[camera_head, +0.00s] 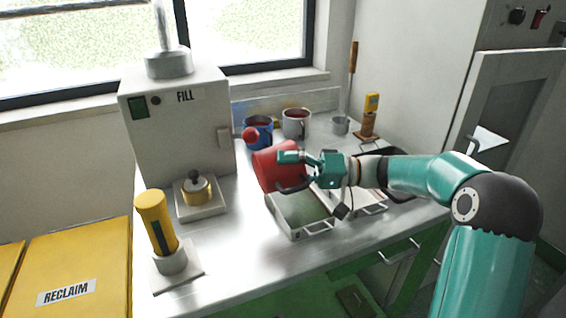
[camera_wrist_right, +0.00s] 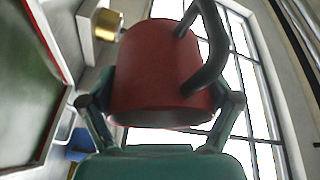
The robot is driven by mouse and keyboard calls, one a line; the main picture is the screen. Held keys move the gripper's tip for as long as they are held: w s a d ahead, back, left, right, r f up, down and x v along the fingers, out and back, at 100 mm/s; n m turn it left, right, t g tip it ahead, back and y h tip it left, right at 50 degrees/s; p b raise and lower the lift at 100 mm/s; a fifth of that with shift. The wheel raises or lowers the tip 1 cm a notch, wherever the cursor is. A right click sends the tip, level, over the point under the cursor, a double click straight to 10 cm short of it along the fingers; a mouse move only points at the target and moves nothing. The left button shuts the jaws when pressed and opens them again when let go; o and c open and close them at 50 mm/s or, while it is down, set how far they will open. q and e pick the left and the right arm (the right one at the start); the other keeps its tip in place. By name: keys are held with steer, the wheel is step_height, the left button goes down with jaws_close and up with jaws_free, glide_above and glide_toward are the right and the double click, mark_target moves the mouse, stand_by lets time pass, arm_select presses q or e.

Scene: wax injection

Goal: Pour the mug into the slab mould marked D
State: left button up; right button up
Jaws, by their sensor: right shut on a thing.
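My right gripper (camera_head: 292,170) is shut on a red mug (camera_head: 275,168) and holds it tilted in the air above the back of a pale slab mould with a green inside (camera_head: 312,232). The mug also fills the middle of the right wrist view (camera_wrist_right: 155,75), between the fingers, with its dark handle (camera_wrist_right: 212,45) at the upper right. No stream shows from it, and its inside is hidden. A second mould (camera_head: 372,210) lies to the right, partly behind my gripper and arm. The mould letters are too small to read. My left gripper is out of view.
A blue mug (camera_head: 265,127) and a grey mug (camera_head: 296,123) stand at the back. The FILL machine (camera_head: 180,125), a brass-topped block (camera_head: 198,193) and a yellow-handled tool (camera_head: 157,225) are left. A dark tray (camera_head: 398,190) is right.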

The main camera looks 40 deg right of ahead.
steer(key=n+g+h+p, duration=0.1)
steer(key=h+p, duration=0.1)
steer(key=p, duration=0.2)
steer(key=a+f+g+h+p, duration=0.1)
steer(key=h+p, duration=0.1)
steer(key=p, duration=0.3)
steer(key=n+g+h+p, duration=0.1)
steer(key=h+p, duration=0.2)
steer(key=p, duration=0.2)
steer(key=shift+w+a+f+n+g, duration=0.2)
steer(key=shift+a+n+g, duration=0.1)
steer(key=shift+a+g, duration=0.1)
steer(key=h+p, duration=0.2)
steer(key=p, duration=0.1)
steer(key=g+h+p, duration=0.1)
steer(key=h+p, duration=0.1)
steer(key=p, duration=0.1)
steer(key=shift+d+r+n, duration=0.1)
steer(key=shift+d+n, duration=0.1)
steer(key=shift+n, duration=0.2)
steer(key=h+p, duration=0.1)
steer(key=p, duration=0.3)
steer(key=r+g+h+p, duration=0.1)
steer(key=p, duration=0.3)
steer(key=shift+s+d+n, duration=0.1)
steer(key=shift+d+n, duration=0.2)
steer(key=shift+f+b, duration=0.2)
steer(key=shift+b, duration=0.15)
steer(key=shift+r+h, duration=0.15)
steer(key=shift+h, duration=0.45)
